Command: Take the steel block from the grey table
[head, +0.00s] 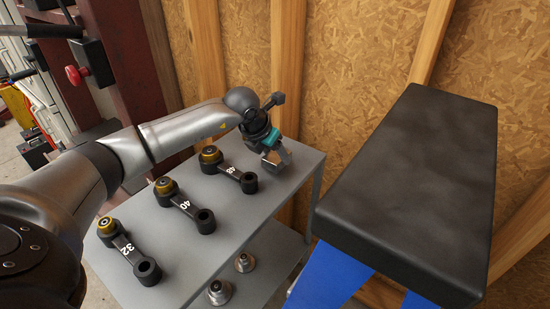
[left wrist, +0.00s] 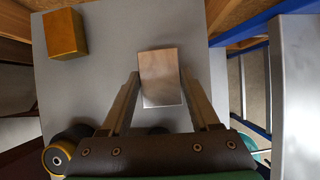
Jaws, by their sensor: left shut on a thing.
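The steel block (left wrist: 160,75) is a smooth, shiny rectangular block on the grey table (head: 225,210), between the two fingers of my left gripper (head: 276,160) in the left wrist view. The left gripper is shut on it, with a finger along each long side. In the head view the gripper is low over the table's far right corner, and it largely hides the block. I cannot tell whether the block still touches the table top. My right gripper is not in view.
A brass-coloured block (left wrist: 65,33) sits near the steel one. Black link tools marked 32 (head: 130,250), 40 (head: 185,207) and 48 (head: 230,170) lie on the table. Metal parts (head: 220,292) stand on the shelf below. A black padded bench (head: 415,190) is at right, a wood-panel wall (head: 350,60) behind.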

